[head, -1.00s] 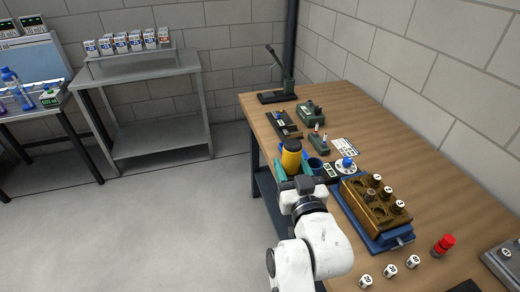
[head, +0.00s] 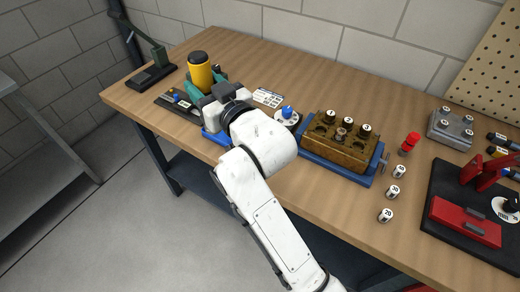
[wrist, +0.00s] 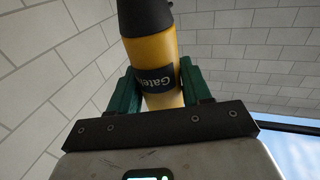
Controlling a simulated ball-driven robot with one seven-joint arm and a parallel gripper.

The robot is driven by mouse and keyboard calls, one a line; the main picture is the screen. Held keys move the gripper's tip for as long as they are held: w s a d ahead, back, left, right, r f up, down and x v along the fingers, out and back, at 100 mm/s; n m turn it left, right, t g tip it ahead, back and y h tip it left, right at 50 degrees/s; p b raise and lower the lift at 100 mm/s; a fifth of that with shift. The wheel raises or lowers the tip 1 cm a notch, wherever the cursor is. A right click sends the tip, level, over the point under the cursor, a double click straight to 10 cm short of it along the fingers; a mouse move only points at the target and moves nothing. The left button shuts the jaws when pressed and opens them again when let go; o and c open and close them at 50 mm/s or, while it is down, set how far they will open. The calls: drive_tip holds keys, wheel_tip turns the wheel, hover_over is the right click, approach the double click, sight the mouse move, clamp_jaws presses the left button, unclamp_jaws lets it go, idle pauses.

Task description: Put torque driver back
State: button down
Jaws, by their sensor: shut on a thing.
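The driver (wrist: 158,62) also fills the middle of the wrist view, black end up, between the green fingers (wrist: 160,88). It is close to upright in the head view, over the left part of the wooden bench (head: 270,52). Its lower end is hidden by my gripper, so I cannot tell its height above the bench.
A dark stand (head: 150,72) is at the bench's left end. A brown block with numbered caps (head: 338,145) sits in a blue tray. A blue-knobbed dial (head: 287,116), red bottle (head: 410,143), several white numbered caps and a red fixture (head: 465,222) lie rightward. The back middle is clear.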

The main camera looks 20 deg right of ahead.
drive_tip(key=s+d+m+t+h+b, duration=0.1)
drive_tip(key=s+d+m+h, duration=0.2)
drive_tip(key=d, duration=0.9)
wheel_tip(320, 180, down, 9)
drive_tip(key=w+h, duration=0.1)
drive_tip(key=shift+d+f+h+b, duration=0.15)
drive_tip(key=shift+d+h+b, duration=0.25)
drive_tip(key=shift+b, duration=0.05)
drive_tip(key=shift+f, duration=0.2)
drive_tip(key=shift+c, duration=2.4)
unclamp_jaws()
